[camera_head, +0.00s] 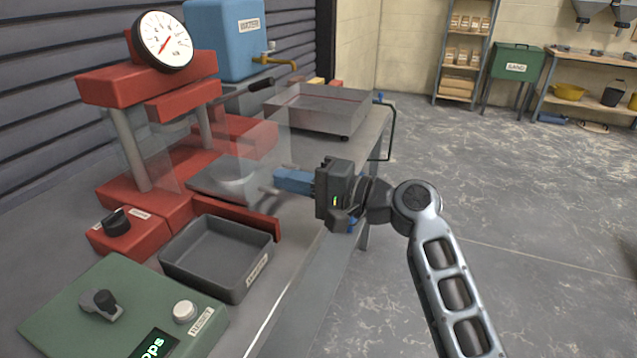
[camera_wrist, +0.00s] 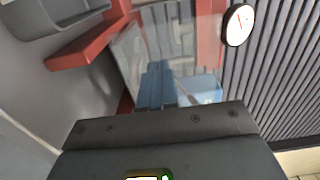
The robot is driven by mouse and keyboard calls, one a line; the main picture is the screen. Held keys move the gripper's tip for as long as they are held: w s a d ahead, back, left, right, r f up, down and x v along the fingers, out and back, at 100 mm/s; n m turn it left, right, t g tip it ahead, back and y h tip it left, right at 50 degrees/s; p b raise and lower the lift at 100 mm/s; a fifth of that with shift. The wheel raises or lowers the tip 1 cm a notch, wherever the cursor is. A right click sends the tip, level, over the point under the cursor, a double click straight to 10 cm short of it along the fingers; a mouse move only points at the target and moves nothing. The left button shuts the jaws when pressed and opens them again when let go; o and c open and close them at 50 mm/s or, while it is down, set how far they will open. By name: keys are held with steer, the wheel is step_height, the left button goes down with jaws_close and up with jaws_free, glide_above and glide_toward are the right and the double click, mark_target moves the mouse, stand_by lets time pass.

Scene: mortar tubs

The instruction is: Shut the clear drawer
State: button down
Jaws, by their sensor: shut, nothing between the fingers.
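The clear drawer (camera_head: 262,128) is a see-through, box-like panel set at the red press. Its faint walls show against the press columns and over a grey metal plate. I cannot tell exactly how far it stands out. My gripper (camera_head: 272,189) is shut and empty, with blue fingers, level with the front of the press and pointing left at the clear panel. In the wrist view, the clear drawer (camera_wrist: 128,50) stands upright just beyond the fingertips of my gripper (camera_wrist: 158,72). I cannot tell whether they touch it.
A red bar (camera_head: 240,218) lies along the front of the press. A dark grey tray (camera_head: 222,290) and a green control box (camera_head: 120,315) stand nearer. Open floor lies to the right.

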mark_target(258, 174)
steer(key=shift+x, duration=1.55)
steer(key=shift+w+a+f, duration=0.1)
steer(key=shift+a, duration=0.4)
steer(key=b+x, duration=0.7)
steer(key=x, duration=0.6)
steer(key=shift+w+a+f+b, duration=0.1)
steer(key=shift+w+a+b, duration=0.05)
steer(key=shift+a+b, duration=0.2)
steer(key=shift+w+a, duration=0.15)
steer(key=shift+a, duration=0.15)
steer(key=shift+a+r+b, duration=0.2)
steer(key=shift+r+b, duration=0.1)
steer(key=shift+r, duration=0.05)
steer(key=shift+a+r, duration=0.1)
